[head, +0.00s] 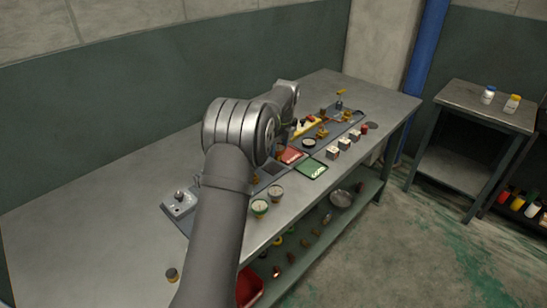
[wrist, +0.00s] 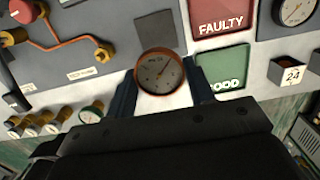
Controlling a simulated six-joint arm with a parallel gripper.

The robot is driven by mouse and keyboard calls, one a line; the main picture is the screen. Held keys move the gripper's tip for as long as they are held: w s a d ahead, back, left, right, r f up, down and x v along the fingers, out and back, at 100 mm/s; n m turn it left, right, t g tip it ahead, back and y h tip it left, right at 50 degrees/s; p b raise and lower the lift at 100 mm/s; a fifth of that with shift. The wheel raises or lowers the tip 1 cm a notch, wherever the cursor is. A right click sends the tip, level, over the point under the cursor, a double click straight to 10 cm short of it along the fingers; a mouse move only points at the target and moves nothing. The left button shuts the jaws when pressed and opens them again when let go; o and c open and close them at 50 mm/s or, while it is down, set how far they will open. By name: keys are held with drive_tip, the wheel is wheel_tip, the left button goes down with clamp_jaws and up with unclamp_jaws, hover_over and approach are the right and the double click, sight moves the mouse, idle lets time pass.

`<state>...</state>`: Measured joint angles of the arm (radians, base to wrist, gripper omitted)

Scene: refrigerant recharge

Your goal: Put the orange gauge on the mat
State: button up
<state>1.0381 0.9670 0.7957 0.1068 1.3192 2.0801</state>
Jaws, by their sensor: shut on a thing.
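The orange gauge (wrist: 160,72), a round white dial with an orange-brown rim, sits between the two fingers of my gripper (wrist: 160,75) in the wrist view. My gripper is shut on it. Whether the gauge touches the surface below, I cannot tell. A plain dark square mat (wrist: 157,29) lies just beyond the gauge in the wrist view. A red FAULTY mat (wrist: 222,22) and a green GOOD mat (wrist: 224,68) lie to its right; they also show in the head view as red (head: 291,155) and green (head: 311,169). My arm hides the gripper in the head view.
A green-rimmed gauge (wrist: 92,112) stands left of my gripper. A copper pipe fixture with a red knob (wrist: 19,10) is at upper left. The workbench (head: 95,215) is mostly bare at left.

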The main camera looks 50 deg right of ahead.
drive_tip(key=shift+w+a+f, duration=0.1)
drive_tip(key=shift+w+f, duration=0.3)
drive_tip(key=shift+w, duration=0.2)
drive_tip(key=shift+w+f, duration=0.4)
drive_tip(key=shift+w, duration=0.2)
drive_tip(key=shift+f, duration=1.9)
drive_tip(key=shift+f, duration=0.15)
drive_tip(key=o, duration=0.9)
drive_tip(key=shift+o, duration=0.2)
drive_tip(key=r, duration=0.4)
drive_tip(key=s+r, duration=0.1)
drive_tip(key=r, duration=0.7)
drive_tip(key=shift+s+r, duration=0.1)
drive_tip(key=shift+s, duration=0.15)
